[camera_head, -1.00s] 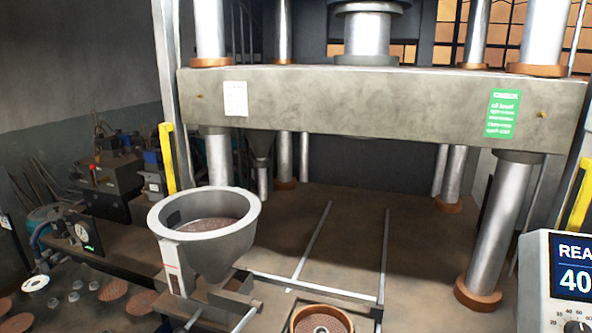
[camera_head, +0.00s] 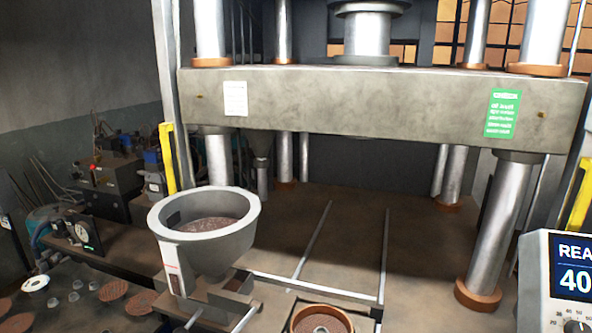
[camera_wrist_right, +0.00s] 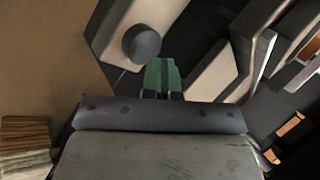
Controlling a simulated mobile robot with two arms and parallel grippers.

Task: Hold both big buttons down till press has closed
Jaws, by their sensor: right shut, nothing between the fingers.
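The press stands in the head view, its heavy grey crossbeam (camera_head: 370,108) raised on steel columns. A wide open gap lies between the beam and the bed (camera_head: 345,235). My right gripper (camera_wrist_right: 162,75) shows in the right wrist view with its green fingertips together and nothing between them. A dark round knob (camera_wrist_right: 142,42) on a pale housing (camera_wrist_right: 160,15) is just beyond and left of the fingertips; I cannot tell whether it is one of the big buttons or whether they touch. No big button is clearly visible in the head view. My left gripper is out of view.
A grey hopper (camera_head: 217,262) with brown grit stands at front left. A round mould (camera_head: 321,320) sits at the bottom edge. A control box with a blue display (camera_head: 572,268) is at the right. Discs (camera_head: 113,291) lie at lower left.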

